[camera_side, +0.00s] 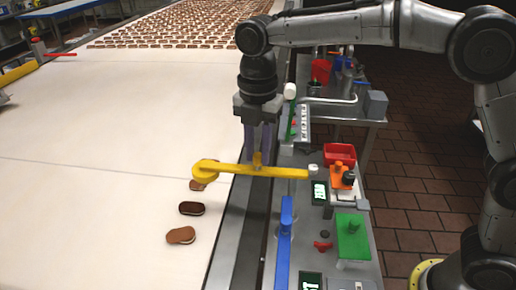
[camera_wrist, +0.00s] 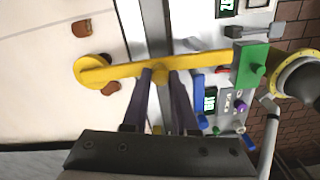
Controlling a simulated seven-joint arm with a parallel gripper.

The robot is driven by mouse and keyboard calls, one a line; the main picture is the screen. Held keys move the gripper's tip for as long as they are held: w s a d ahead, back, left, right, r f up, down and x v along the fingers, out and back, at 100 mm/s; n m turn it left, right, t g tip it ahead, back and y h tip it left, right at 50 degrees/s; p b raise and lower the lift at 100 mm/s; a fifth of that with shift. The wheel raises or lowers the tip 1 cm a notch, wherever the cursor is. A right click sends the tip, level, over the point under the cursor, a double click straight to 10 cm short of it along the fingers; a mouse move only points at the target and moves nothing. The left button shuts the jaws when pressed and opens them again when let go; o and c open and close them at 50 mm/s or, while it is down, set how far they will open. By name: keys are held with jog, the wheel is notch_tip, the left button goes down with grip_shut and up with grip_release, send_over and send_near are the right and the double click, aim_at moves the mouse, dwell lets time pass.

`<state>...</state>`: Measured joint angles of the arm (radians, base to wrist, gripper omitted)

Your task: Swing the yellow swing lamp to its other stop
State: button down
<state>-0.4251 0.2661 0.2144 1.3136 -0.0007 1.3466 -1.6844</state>
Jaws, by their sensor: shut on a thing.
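The yellow swing lamp (camera_side: 231,170) is a long flat arm with a round head at its left end. In the side view it lies across the metal rail, its head over the pale belt and its right end over the equipment shelf. My gripper (camera_side: 259,158) points down and is shut on the small upright knob near the middle of the lamp arm. In the wrist view the lamp (camera_wrist: 115,69) crosses from left to right, and my fingertips (camera_wrist: 159,73) meet at its knob. The lamp's pivot and stops cannot be made out clearly.
A blue bar (camera_side: 285,245), a green block (camera_side: 353,238), an orange block (camera_side: 342,177) and a red bin (camera_side: 340,154) crowd the shelf on the right.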

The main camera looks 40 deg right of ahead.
aim_at(258, 156)
jog(key=shift+a+r, duration=0.1)
jog(key=shift+r, duration=0.05)
jog(key=c, duration=0.7)
grip_release()
notch_tip(258, 156, up, 14)
jog(key=shift+f, duration=0.15)
